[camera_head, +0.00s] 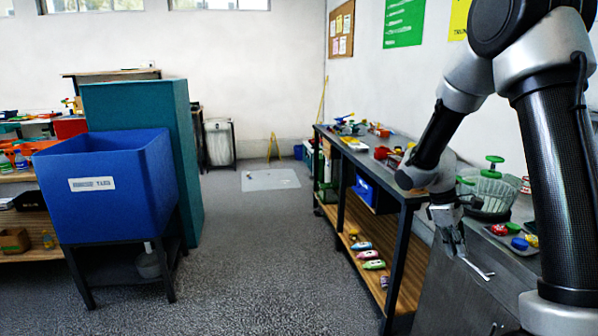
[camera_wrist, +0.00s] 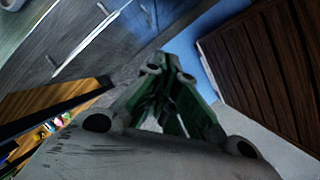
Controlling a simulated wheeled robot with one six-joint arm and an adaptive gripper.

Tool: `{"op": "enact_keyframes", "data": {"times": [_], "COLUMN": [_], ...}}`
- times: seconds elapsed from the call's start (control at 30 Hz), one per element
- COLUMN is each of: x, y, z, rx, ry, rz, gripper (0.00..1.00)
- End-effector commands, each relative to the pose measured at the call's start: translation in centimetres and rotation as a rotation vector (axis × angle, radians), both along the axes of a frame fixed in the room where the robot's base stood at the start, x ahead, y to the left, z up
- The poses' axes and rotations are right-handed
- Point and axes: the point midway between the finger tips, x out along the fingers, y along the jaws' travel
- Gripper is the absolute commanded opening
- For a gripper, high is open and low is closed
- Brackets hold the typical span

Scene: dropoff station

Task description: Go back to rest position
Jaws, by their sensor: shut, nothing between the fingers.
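My gripper (camera_head: 452,245) hangs from my arm on the right side of the head view, fingers pointing down, in front of the workbench's metal cabinet (camera_head: 430,290). In the wrist view my gripper (camera_wrist: 170,98) shows its fingers close together with nothing held between them. A metal handle bar (camera_head: 478,268) on the cabinet shows just right of the fingertips. I cannot tell whether they touch.
The long bench (camera_head: 408,188) at right carries a dish rack (camera_head: 488,192) and several small items. A blue bin (camera_head: 108,190) stands on a dark stand at left, beside a teal panel (camera_head: 192,150). The grey floor (camera_head: 255,260) between them is clear.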

Motion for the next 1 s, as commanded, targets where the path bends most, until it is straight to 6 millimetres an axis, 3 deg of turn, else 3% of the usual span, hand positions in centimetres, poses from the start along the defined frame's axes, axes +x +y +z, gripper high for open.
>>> {"op": "enact_keyframes", "data": {"times": [0.03, 0.3, 0.5, 0.7, 0.87, 1.0], "x": [-1.5, -11.3, -17.7, -21.2, -22.0, -22.1], "y": [0.2, 2.6, 4.6, 5.5, 5.3, 5.2], "z": [1.8, 9.9, 14.0, 17.0, 19.0, 19.5], "rx": [0.01, 0.118, 0.253, 0.37, 0.409, 0.417], "ry": [-0.034, -0.221, -0.365, -0.531, -0.63, -0.654], "rz": [-0.08, -0.528, -0.72, -0.747, -0.734, -0.732], "gripper": [0.0, 0.0, 0.0, 0.0, 0.0, 0.0]}}
